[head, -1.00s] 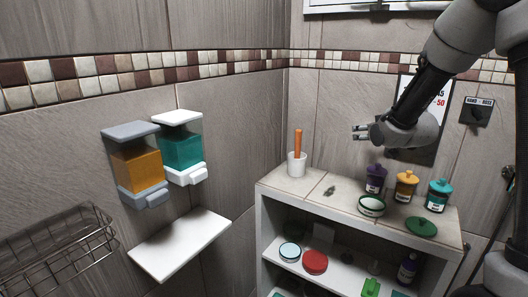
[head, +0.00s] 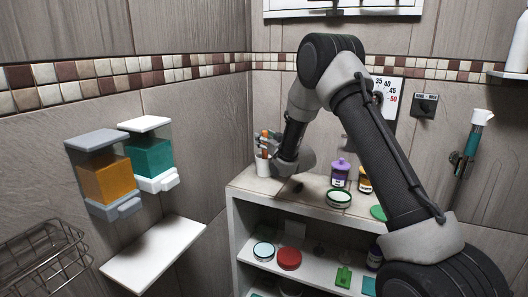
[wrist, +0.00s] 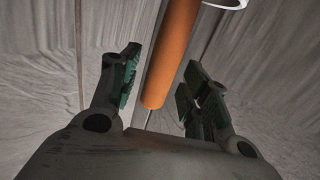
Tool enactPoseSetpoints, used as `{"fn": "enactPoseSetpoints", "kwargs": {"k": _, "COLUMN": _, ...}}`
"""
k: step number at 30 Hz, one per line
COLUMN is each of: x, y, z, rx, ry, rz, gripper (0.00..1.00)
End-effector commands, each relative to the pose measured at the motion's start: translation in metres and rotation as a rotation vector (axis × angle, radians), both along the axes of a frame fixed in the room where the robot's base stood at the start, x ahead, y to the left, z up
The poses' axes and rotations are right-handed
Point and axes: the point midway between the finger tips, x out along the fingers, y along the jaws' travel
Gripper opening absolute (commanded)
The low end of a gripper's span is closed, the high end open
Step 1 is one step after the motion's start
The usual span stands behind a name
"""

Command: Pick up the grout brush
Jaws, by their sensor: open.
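The grout brush stands upright in a white cup (head: 262,168) at the left end of the shelf top, and its orange handle (head: 264,135) shows above the rim. In the wrist view the handle (wrist: 172,55) runs between the two fingers of my open gripper (wrist: 162,62), with gaps visible on both sides. Part of the cup's white rim (wrist: 226,3) shows at the top. In the head view my gripper (head: 271,144) is at the handle, just above the cup, and partly hides it. The brush's lower end is hidden inside the cup.
A purple jar (head: 340,172), a yellow-lidded jar (head: 365,180) and a round green-rimmed tin (head: 339,197) stand right of the cup on the shelf top. My arm hides part of the shelf top. Soap dispensers (head: 105,178) hang on the left wall.

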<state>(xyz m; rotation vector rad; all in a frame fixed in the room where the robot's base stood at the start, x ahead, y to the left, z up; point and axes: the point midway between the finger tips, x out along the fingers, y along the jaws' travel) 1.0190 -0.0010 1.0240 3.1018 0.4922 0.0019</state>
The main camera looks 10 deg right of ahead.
Motion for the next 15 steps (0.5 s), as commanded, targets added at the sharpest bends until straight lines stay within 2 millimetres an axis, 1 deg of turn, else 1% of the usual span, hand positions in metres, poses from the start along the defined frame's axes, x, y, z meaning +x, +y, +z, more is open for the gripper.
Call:
{"fn": "enactPoseSetpoints", "kwargs": {"k": 3, "x": 0.0058, "y": 0.0020, "z": 0.0002, "rx": 0.000, "ry": 0.001, "rz": 0.000, "gripper": 0.46}}
{"fn": "enactPoseSetpoints", "kwargs": {"k": 8, "x": 0.0056, "y": 0.0017, "z": 0.0001, "rx": 0.000, "ry": 0.001, "rz": 0.000, "gripper": 0.46}}
{"fn": "enactPoseSetpoints", "kwargs": {"k": 9, "x": 0.0055, "y": 0.0017, "z": 0.0002, "rx": 0.000, "ry": 0.001, "rz": 0.000, "gripper": 0.43}}
{"fn": "enactPoseSetpoints", "kwargs": {"k": 11, "x": 0.0055, "y": 0.0016, "z": 0.0002, "rx": 0.000, "ry": 0.001, "rz": 0.000, "gripper": 0.32}}
{"fn": "enactPoseSetpoints", "kwargs": {"k": 15, "x": 0.0054, "y": 0.0015, "z": 0.0001, "rx": 0.000, "ry": 0.001, "rz": 0.000, "gripper": 0.06}}
